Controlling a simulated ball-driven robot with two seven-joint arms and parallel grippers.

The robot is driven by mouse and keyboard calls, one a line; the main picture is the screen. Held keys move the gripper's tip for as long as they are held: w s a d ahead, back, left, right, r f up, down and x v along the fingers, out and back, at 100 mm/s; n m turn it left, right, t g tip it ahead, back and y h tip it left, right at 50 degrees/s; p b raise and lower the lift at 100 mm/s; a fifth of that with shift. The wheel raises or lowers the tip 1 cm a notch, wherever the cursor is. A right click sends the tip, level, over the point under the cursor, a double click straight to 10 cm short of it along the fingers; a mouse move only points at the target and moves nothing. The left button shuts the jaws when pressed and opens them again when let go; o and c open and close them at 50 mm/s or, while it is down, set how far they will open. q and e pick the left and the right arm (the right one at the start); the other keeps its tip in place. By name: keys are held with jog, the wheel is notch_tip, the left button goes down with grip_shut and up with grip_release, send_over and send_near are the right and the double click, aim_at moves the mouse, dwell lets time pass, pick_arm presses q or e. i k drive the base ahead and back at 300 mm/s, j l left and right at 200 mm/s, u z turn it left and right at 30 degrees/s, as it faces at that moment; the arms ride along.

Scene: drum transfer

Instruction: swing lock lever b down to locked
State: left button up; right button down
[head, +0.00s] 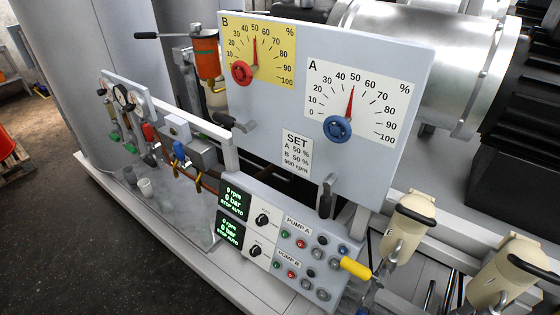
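Lock lever b (234,122) is a black-handled lever at the lower left of the panel, under the yellow dial B (261,50). It sticks out sideways to the left, roughly level. Dial B has a red knob (242,72), and its red pointer stands near 50. A second black lever (325,198), under the white dial A (357,101), hangs down. Dial A has a blue knob (337,128), and its pointer is also near 50. Neither of my grippers shows in the head view.
A SET card (297,153) is on the panel (216,99). Below is a pump control box (275,243) with green displays and buttons. A yellow handle (356,268) and cream cylinders (401,235) stand at lower right. An orange cylinder (207,60) is left of dial B.

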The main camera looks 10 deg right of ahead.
aim_at(229, 121)
jog(key=z, duration=0.25)
jog(key=i+j+z, duration=0.15)
jog(key=j+z, duration=0.2)
jog(key=j, duration=0.3)
jog(key=i+j+z, duration=0.1)
jog(key=j+z, duration=0.3)
jog(key=j, duration=0.25)
